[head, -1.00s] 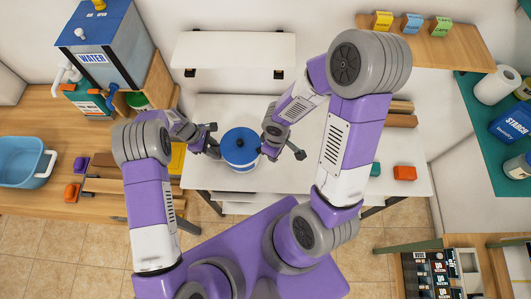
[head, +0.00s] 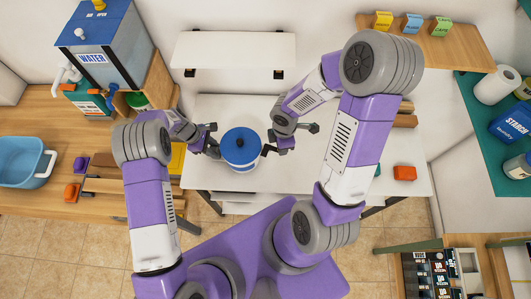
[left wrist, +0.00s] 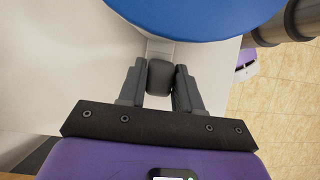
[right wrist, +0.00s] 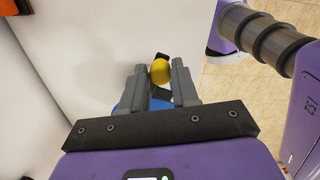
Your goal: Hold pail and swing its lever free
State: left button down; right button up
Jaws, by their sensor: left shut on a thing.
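The pail (head: 240,163) is white with a blue lid (head: 240,145) and a dark knob on top. It stands on the white table. My left gripper (head: 214,149) is at its left side. In the left wrist view the left fingers (left wrist: 159,78) are shut on a dark grey grip (left wrist: 160,74) that joins the pail by a pale tab, below the blue lid (left wrist: 195,14). My right gripper (head: 268,149) is just right of the pail. In the right wrist view its fingers (right wrist: 159,72) are apart, with a yellow knob (right wrist: 160,71) on a dark piece between or just beyond the tips; contact is unclear.
A white shelf (head: 234,50) hangs behind the table (head: 325,160). A blue water tank (head: 105,50) and a blue basin (head: 22,160) stand at left.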

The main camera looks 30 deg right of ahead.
jog(key=o, duration=0.4)
notch_tip(320, 180, up, 12)
dwell(0.6)
